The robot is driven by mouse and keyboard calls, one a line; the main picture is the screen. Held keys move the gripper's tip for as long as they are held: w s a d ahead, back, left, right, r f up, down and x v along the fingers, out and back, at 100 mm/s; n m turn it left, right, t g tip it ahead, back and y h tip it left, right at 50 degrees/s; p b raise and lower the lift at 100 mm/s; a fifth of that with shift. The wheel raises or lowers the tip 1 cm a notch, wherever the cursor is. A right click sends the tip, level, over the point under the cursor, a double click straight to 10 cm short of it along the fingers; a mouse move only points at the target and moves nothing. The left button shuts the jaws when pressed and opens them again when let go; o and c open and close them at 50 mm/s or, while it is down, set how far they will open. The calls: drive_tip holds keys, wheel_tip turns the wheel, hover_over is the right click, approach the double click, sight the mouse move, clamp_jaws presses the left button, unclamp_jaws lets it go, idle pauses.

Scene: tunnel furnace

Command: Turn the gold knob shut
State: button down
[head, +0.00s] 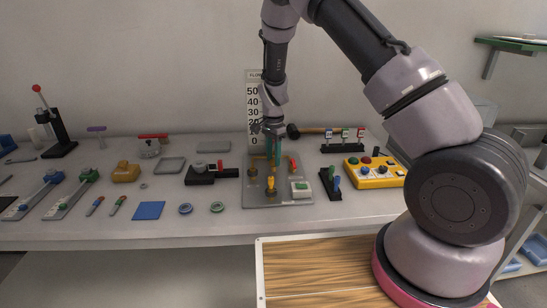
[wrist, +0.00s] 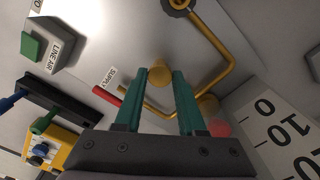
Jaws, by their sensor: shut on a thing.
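The gold knob (wrist: 160,73) shows in the wrist view between the tips of my gripper's two teal fingers. My gripper (wrist: 168,80) is closed on it from both sides. In the head view my gripper (head: 272,160) points straight down over the back of the grey valve panel (head: 248,198). The fingers hide the knob there, so its turned angle cannot be told. Gold piping (wrist: 222,75) runs around the knob in the wrist view. A red handle (wrist: 106,95) beside a SUPPLY label lies to its left.
A FLOW scale (head: 253,105) stands behind the panel, close to my gripper. The panel also bears a yellow valve (head: 270,186) and a green LINE AIR button (head: 301,187). A yellow button box (head: 374,173) stands to the right, a dark clamp (head: 210,174) to the left.

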sight(273, 161)
idle(0.4)
drive_tip(key=c, duration=0.5)
unclamp_jaws()
wheel_tip(273, 161, up, 11)
drive_tip(key=shift+f, duration=0.1)
